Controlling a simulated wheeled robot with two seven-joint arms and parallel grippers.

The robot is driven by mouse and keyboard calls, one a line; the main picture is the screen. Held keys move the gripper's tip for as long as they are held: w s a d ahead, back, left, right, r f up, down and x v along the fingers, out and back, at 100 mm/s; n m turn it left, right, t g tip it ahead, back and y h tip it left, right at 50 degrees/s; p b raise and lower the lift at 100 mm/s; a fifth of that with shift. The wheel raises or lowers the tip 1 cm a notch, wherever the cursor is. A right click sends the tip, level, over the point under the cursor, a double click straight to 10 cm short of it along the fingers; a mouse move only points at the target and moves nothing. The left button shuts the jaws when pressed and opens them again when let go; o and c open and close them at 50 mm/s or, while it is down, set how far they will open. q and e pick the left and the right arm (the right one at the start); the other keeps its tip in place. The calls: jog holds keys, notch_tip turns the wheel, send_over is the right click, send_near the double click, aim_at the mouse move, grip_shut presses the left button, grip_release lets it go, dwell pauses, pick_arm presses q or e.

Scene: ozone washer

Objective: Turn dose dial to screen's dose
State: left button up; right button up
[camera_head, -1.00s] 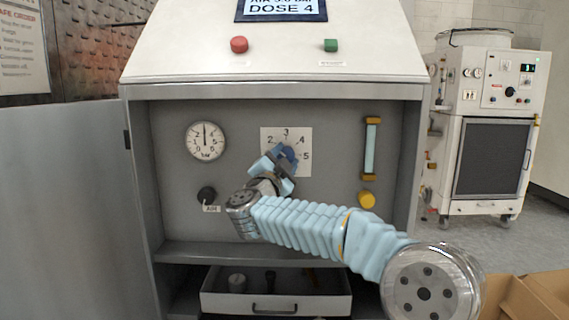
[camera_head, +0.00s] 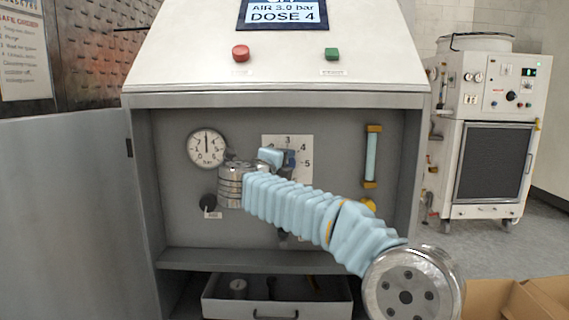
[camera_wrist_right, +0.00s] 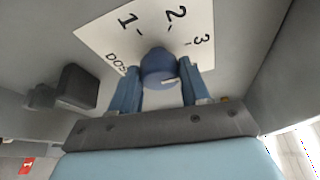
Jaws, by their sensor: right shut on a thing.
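The screen (camera_head: 283,13) at the top reads AIR 3.0 bar and DOSE 4. The white dose plate (camera_head: 304,172) is on the grey back panel; 3, 4 and 5 show there. In the right wrist view the plate (camera_wrist_right: 103,38) shows 1, 2 and 3. The blue dose dial (camera_wrist_right: 158,68) has a short white mark, but I cannot tell which number it points to. My right gripper (camera_wrist_right: 162,78) is shut on the dial, one blue finger on each side. In the head view the gripper (camera_head: 283,158) and arm hide much of the dial and plate. My left gripper is out of view.
A pressure gauge (camera_head: 207,148) and a black air knob (camera_head: 208,203) are left of the plate. A sight tube (camera_head: 372,155) is at the right, its yellow knob partly behind my arm. A drawer (camera_head: 230,308) is open below. Red (camera_head: 240,53) and green (camera_head: 331,54) buttons sit above.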

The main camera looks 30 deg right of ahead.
jog(key=shift+s+d+r+m+y+p, duration=0.1)
jog(key=shift+m+y+p, duration=0.3)
jog(key=shift+m+y, duration=1.05)
jog(key=shift+d+r+m+y+p, duration=0.1)
jog(key=shift+m+y+p, duration=0.4)
jog(key=shift+m, duration=1.75)
jog(key=shift+y, duration=0.25)
jog(key=o, duration=1)
jog(key=shift+o, duration=0.2)
jog(key=v, duration=1.4)
